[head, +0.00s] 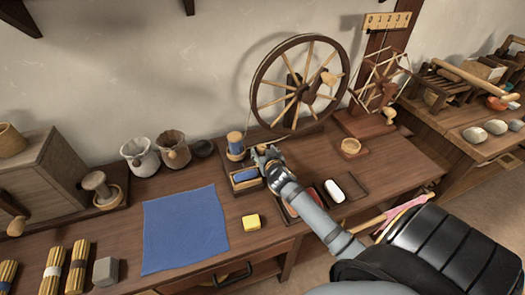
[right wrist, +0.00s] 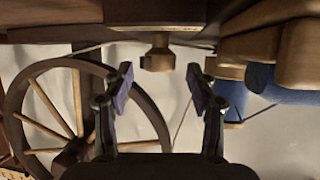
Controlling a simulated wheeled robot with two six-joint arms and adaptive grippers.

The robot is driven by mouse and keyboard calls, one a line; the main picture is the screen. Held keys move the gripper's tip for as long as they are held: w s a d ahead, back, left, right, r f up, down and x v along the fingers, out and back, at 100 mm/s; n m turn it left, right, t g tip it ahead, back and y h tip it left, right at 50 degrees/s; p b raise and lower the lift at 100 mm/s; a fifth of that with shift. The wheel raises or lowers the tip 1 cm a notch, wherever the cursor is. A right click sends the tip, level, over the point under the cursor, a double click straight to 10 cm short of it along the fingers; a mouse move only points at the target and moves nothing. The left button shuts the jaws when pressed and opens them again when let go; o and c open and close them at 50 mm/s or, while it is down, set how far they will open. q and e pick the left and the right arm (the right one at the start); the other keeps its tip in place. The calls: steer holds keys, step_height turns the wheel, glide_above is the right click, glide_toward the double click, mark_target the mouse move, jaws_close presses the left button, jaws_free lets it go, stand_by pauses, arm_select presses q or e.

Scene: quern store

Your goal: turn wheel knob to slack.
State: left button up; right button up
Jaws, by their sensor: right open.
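The spinning wheel (head: 258,85) stands at the back of the bench, with a dark rim and pale spokes; part of it also shows at the left of the right wrist view (right wrist: 22,112). A small brass-coloured knob (right wrist: 158,54) projects from a dark wooden block in the right wrist view. My right gripper (head: 266,154) is at the wheel's base, beside the blue bobbin (head: 235,139). In the right wrist view, its fingers (right wrist: 160,88) are apart, with the knob just beyond the gap between their tips. The knob is hidden in the head view. My left gripper is not in view.
A small wooden cup (head: 351,147) and a yarn winder (head: 377,85) stand to the right. Blue spools (right wrist: 275,85) are close beside the right fingers.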

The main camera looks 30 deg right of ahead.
steer(key=shift+x, duration=1.25)
steer(key=shift+c, duration=0.3)
steer(key=c, duration=1.1)
steer(key=o, duration=1.2)
steer(key=shift+c, duration=0.2)
steer(key=shift+s, duration=0.15)
